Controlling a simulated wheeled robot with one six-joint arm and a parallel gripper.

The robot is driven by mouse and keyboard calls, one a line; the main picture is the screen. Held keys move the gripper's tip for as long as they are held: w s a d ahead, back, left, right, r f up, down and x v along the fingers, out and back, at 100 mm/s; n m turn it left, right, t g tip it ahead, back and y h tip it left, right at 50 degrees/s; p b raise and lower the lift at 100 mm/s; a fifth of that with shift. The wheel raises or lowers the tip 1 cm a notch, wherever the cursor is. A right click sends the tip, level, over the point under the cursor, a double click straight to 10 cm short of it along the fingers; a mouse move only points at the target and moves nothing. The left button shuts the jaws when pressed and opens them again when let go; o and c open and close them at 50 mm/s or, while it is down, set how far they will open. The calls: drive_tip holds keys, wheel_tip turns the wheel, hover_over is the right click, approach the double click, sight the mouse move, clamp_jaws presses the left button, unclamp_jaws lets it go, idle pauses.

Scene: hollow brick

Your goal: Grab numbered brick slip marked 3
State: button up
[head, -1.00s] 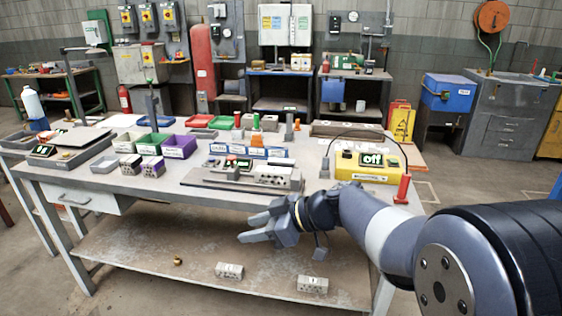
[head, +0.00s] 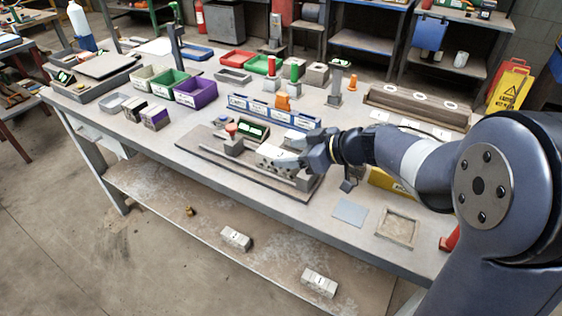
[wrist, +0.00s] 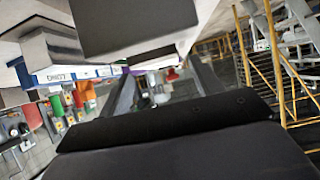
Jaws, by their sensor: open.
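I cannot make out a slip marked 3; the numbers are too small to read. A pale block with dark holes (head: 270,158) sits in the grey fixture (head: 213,157) on the table. Two pale holed bricks, one at the middle (head: 236,238) and one further right (head: 320,282), lie on the lower shelf. My gripper (head: 285,150) is open at the right end of the fixture, its fingers pointing left, close to the holed block. I cannot tell whether they touch it. In the wrist view, my gripper (wrist: 165,88) shows with blurred things beyond and no slip seen between the fingers.
A blue rack with labels (head: 262,112) stands behind the fixture. Green (head: 168,80) and purple (head: 196,95) bins are at the left. A small display (head: 254,129) stands by the fixture. A flat tray (head: 397,228) lies at the front right. A brass piece (head: 189,211) is on the shelf.

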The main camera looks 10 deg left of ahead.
sight(280, 155)
drive_tip(key=shift+x, duration=1.95)
drive_tip(key=shift+s+f, duration=0.1)
drive_tip(key=shift+s, duration=0.05)
drive_tip(key=shift+c, duration=0.5)
drive_tip(key=c, duration=1.1)
